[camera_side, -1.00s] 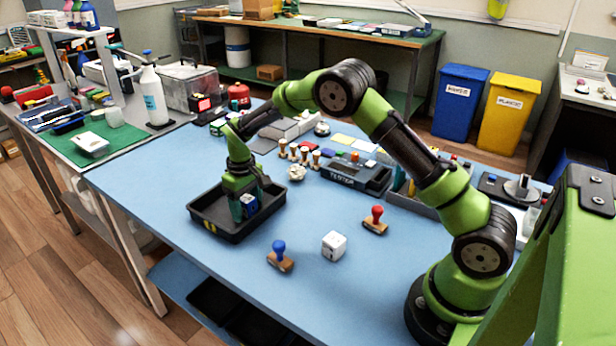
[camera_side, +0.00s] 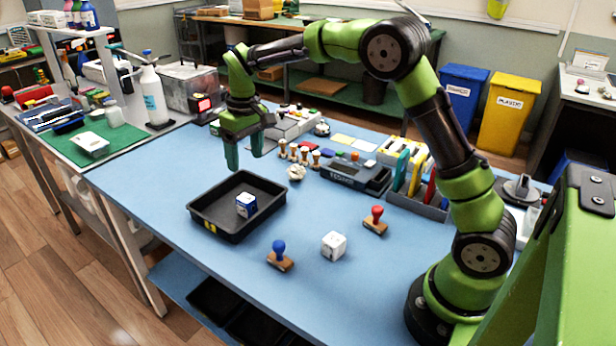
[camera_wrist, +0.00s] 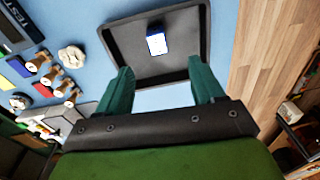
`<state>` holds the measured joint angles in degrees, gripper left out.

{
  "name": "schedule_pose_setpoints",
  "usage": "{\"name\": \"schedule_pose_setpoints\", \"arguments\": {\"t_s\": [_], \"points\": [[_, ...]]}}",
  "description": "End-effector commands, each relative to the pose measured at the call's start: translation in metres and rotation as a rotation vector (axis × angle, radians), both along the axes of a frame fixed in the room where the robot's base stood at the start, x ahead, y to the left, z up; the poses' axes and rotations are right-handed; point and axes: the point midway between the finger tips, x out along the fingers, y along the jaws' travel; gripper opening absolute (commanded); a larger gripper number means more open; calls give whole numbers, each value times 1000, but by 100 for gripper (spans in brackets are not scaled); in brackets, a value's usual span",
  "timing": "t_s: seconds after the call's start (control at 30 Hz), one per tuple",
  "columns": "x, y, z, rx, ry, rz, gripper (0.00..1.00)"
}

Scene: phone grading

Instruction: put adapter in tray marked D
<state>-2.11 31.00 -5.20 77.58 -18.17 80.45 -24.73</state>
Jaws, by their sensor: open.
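The adapter appears to be the small blue and white block (camera_side: 246,205). It lies inside the black tray (camera_side: 208,222), on its floor, and it also shows in the wrist view (camera_wrist: 157,42) near the middle of the tray (camera_wrist: 182,74). A small yellow mark is on the tray's front wall; its letter is too small to read. My gripper (camera_side: 244,168) is open and empty above the far side of the tray, clear of the block. In the wrist view, its two green fingers (camera_wrist: 162,90) stand apart with nothing between them.
A white cube (camera_side: 334,245), a blue-knobbed stamp (camera_side: 280,256) and a red-knobbed stamp (camera_side: 375,220) stand right of the tray. Several wooden-handled stamps (camera_side: 300,154) and a crumpled pale lump (camera_side: 297,173) lie behind it. The blue table's front left is clear.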

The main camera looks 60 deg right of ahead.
Motion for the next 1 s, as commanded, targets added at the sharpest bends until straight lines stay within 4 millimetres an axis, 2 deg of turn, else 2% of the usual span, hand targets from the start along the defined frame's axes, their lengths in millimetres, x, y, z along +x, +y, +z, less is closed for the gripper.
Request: {"name": "schedule_pose_setpoints", "arguments": {"t_s": [0.03,0.2,0.4,0.6,0.7,0.83,1.0], "points": [[-15,2,21,16,-39,-17,68],[-73,12,71,77,-163,-88,68],[-150,24,100,147,-308,-168,68],[-220,34,98,211,-440,-245,68],[-243,37,90,234,-484,-274,68],[-259,38,82,251,-519,-297,68],[-263,39,78,257,-527,-307,68]]}}
